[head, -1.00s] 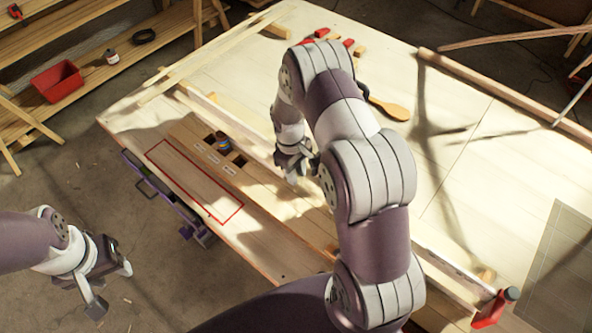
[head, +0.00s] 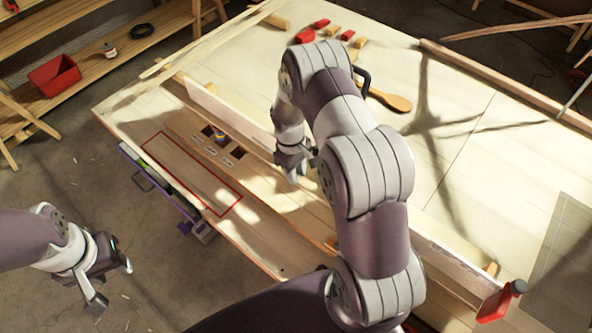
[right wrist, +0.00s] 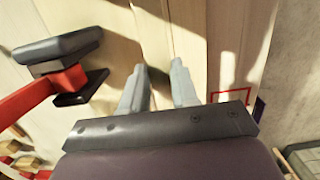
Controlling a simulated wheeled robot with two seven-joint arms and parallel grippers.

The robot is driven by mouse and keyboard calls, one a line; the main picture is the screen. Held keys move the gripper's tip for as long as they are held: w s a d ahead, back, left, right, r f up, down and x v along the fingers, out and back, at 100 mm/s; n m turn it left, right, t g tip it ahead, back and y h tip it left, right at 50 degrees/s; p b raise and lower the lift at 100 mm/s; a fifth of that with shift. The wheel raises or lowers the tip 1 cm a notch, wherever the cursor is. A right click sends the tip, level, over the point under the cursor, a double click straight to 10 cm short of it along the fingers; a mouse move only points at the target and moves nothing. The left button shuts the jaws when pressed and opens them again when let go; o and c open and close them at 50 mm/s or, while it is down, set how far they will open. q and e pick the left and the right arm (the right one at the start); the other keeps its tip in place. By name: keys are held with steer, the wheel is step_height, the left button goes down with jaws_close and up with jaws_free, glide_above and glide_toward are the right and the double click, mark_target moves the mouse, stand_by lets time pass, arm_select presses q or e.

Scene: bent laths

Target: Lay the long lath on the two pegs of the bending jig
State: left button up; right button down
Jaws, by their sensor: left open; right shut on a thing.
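The long pale lath (head: 232,116) stands on edge, running diagonally from the table's back left towards the front right. My right arm covers its middle. My right gripper (head: 293,172) is shut at the lath's near side. In the right wrist view its two fingers (right wrist: 158,88) straddle a pale wooden strip (right wrist: 154,40), which appears to be the lath. Small wooden blocks show by the lath's far left end (head: 178,79) and right end (head: 491,268); I cannot tell whether these are the jig's pegs, or whether the lath touches them. My left gripper (head: 112,286) is open and empty, off the table's left edge.
A slotted, labelled wooden strip (head: 190,130) and a red-outlined rectangle (head: 190,172) lie in front of the lath. A red clamp (right wrist: 40,92) is close to my right fingers. The table's right part (head: 470,165) is mostly clear.

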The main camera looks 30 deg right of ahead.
steer(key=shift+f, duration=0.3)
steer(key=c, duration=0.6)
jaws_free()
steer(key=shift+r, duration=0.15)
steer(key=shift+w+a+r+p, duration=0.1)
steer(key=shift+w+r+p, duration=0.05)
steer(key=shift+r+p, duration=1.1)
steer(key=shift+w+a+r+p, duration=0.15)
steer(key=shift+r+p, duration=0.55)
steer(key=shift+r, duration=0.9)
steer(key=shift+d, duration=0.1)
step_height(320, 180, up, 7)
steer(key=p, duration=0.5)
